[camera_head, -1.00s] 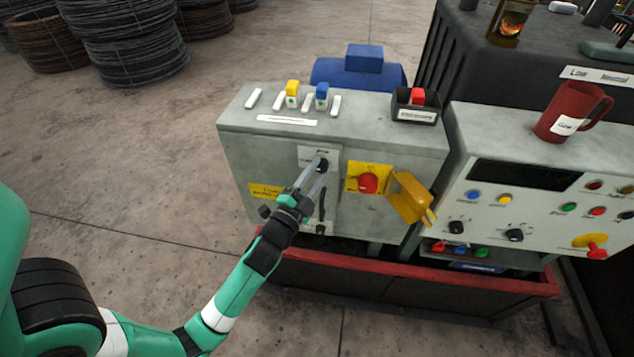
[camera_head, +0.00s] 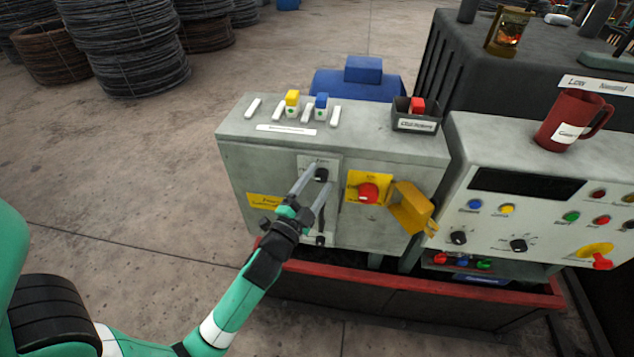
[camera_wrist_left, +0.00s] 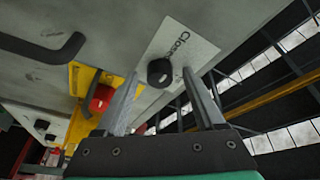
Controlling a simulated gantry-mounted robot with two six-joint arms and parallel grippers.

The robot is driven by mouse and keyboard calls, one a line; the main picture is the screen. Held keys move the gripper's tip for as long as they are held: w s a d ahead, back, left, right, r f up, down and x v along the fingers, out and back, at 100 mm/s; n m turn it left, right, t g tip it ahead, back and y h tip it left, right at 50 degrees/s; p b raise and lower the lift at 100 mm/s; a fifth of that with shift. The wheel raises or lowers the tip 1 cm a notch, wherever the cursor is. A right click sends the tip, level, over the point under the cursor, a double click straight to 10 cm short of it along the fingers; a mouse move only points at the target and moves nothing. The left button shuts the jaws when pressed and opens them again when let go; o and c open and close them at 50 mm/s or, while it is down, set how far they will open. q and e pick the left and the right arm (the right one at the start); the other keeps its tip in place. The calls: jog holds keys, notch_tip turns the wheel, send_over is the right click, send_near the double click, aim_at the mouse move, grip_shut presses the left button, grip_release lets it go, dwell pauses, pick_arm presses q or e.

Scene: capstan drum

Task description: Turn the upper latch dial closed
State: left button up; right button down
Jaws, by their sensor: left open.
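The upper latch dial (camera_head: 321,174) is a small round black knob on a pale plate on the front of the grey cabinet (camera_head: 400,165). In the left wrist view the dial (camera_wrist_left: 160,72) has a light mark on its face, and the plate carries the word "Closed". My left gripper (camera_head: 323,175) is open, its two fingers pointing at the panel. In the left wrist view the fingers (camera_wrist_left: 160,88) show on either side of the dial, just below it. I cannot tell whether they touch it.
A red rotary switch (camera_head: 368,192) on a yellow plate and a yellow bracket (camera_head: 411,207) stand out right of the dial. A second control box (camera_head: 545,215) with buttons and a red mug (camera_head: 572,117) is farther right.

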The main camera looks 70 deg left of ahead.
pick_arm(q)
jog(key=b+v, duration=0.3)
jog(key=v, duration=0.8)
jog(key=shift+s+d, duration=0.2)
jog(key=shift+s, duration=0.05)
jog(key=shift+f, duration=0.1)
